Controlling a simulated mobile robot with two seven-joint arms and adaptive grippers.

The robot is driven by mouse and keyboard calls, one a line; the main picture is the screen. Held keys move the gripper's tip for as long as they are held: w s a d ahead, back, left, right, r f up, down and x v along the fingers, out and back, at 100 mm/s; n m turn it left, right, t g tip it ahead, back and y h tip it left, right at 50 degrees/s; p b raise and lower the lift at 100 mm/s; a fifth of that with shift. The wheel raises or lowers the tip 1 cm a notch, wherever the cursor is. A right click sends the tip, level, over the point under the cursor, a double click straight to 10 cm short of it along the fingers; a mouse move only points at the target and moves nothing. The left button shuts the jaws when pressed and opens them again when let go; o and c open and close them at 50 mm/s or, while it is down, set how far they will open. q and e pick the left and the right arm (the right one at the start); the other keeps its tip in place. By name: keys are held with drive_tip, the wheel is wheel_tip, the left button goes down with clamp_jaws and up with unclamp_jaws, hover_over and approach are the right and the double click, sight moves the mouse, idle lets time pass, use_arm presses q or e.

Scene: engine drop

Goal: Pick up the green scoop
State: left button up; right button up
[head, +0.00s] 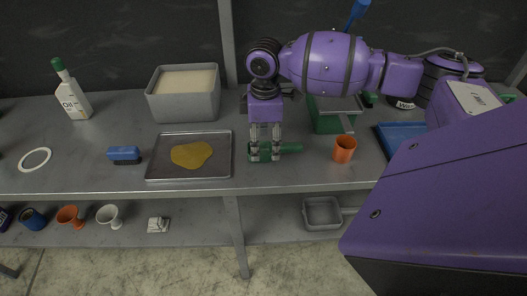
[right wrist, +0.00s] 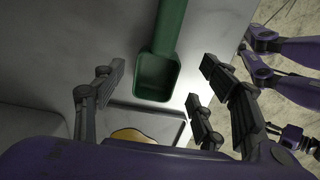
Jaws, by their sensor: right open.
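The green scoop (head: 289,148) lies on the metal table between the tray and an orange cup, its handle toward the right in the head view. My right gripper (head: 265,150) points down over the scoop's left part and partly hides it. In the right wrist view the scoop (right wrist: 157,75) shows its square bowl and handle, with the open fingers of my right gripper (right wrist: 165,95) on either side. Nothing is held in it. Whether the fingers touch the scoop cannot be told. My left gripper is not in view.
A metal tray (head: 160,170) with a yellow puddle (head: 192,154) lies left of the gripper. An orange cup (head: 344,149) stands close to the right. Behind are a grey bin (head: 185,107) and a green container (head: 326,123). A blue brush (head: 124,153) and oil bottle (head: 71,95) are farther left.

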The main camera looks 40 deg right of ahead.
sight(263, 148)
drive_tip(key=f, duration=0.3)
drive_tip(key=shift+w, duration=0.25)
drive_tip(key=shift+f, duration=0.2)
drive_tip(key=c, duration=1.3)
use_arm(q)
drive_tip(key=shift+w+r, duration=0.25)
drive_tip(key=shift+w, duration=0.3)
use_arm(e)
drive_tip(key=shift+r, duration=0.1)
